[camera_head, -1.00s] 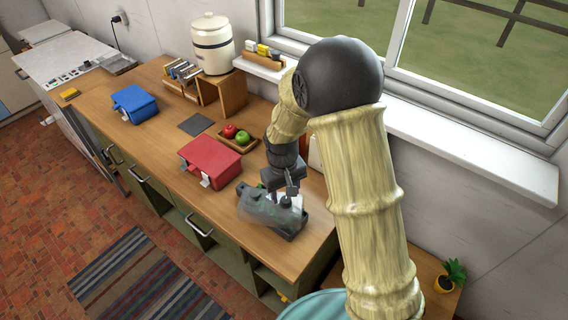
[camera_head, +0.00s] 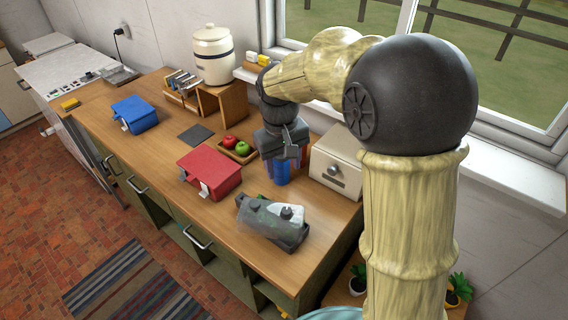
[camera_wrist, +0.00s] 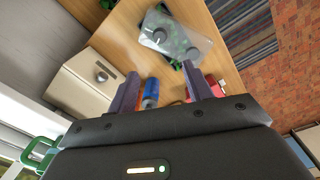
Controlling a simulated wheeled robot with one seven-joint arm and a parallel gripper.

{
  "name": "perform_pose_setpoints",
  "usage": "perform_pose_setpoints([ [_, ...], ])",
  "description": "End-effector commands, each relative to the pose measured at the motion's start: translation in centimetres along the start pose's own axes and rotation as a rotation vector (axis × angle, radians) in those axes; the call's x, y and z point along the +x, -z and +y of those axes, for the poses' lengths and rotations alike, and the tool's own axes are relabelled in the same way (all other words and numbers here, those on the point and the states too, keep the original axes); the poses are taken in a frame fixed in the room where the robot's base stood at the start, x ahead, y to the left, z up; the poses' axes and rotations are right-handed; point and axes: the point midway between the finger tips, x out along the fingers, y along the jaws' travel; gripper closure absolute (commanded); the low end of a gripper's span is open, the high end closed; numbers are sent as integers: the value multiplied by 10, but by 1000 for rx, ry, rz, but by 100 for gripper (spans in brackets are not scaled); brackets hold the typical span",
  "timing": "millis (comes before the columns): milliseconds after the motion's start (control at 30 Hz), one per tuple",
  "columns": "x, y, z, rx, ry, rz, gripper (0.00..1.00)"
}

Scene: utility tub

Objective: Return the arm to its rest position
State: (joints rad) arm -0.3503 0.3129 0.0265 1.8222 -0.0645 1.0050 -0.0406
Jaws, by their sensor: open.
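My gripper (camera_head: 285,150) hangs above the back of the wooden counter, to the left of a cream box with a round knob (camera_head: 336,165). In the wrist view my gripper (camera_wrist: 160,82) has its two fingers apart. A blue object (camera_wrist: 151,92) shows between them, and I cannot tell how far below it lies. Blue shapes also show under my gripper in the head view, partly hidden by it. A dark grey-green tub with a clear cover (camera_head: 268,222) sits on the counter nearer the front edge, apart from my gripper; it also shows in the wrist view (camera_wrist: 172,38).
A red case (camera_head: 208,170), a tray of apples (camera_head: 238,149), a blue case (camera_head: 134,114) and a dark mat (camera_head: 196,134) lie along the counter. The window sill (camera_head: 500,168) runs behind my arm.

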Motion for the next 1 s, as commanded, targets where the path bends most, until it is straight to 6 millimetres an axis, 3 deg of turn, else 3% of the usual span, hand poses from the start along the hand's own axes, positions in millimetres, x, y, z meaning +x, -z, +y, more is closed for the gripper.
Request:
perform_pose_setpoints([
  [367, 1, -1, 1, 2, 0, 1, 49],
  [533, 9, -17, 15, 49, 4, 20, 49],
  [667, 23, -48, 36, 135, 9, 60, 49],
  [800, 42, -92, 57, 245, 10, 113, 49],
  [1000, 64, -154, 74, 396, 1, 187, 49],
])
